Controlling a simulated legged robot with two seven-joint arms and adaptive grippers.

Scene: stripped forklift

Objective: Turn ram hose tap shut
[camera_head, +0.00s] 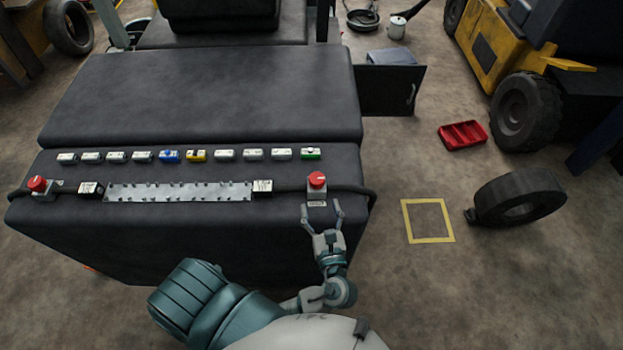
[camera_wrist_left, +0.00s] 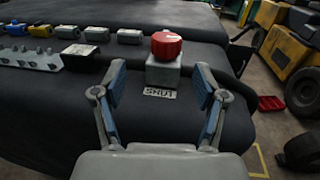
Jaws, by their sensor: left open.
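A tap with a red knob (camera_head: 317,179) on a grey block sits at the right end of the black machine top. It also shows in the left wrist view (camera_wrist_left: 166,46), above a small plate reading SHUT (camera_wrist_left: 160,94). My left gripper (camera_head: 321,208) is open and empty just in front of this tap. In the left wrist view its blue-padded fingers stand apart on either side of the block, with no clear contact. A second red-knobbed tap (camera_head: 38,183) sits at the far left end. A black hose runs past both taps. My right gripper is not in view.
Behind the taps runs a row of small blocks, including a blue one (camera_head: 169,156), a yellow one (camera_head: 196,156) and a green one (camera_head: 310,153). A grey toothed strip (camera_head: 180,191) lies between the taps. A tyre (camera_head: 520,196) and red tray (camera_head: 463,135) are on the floor at right.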

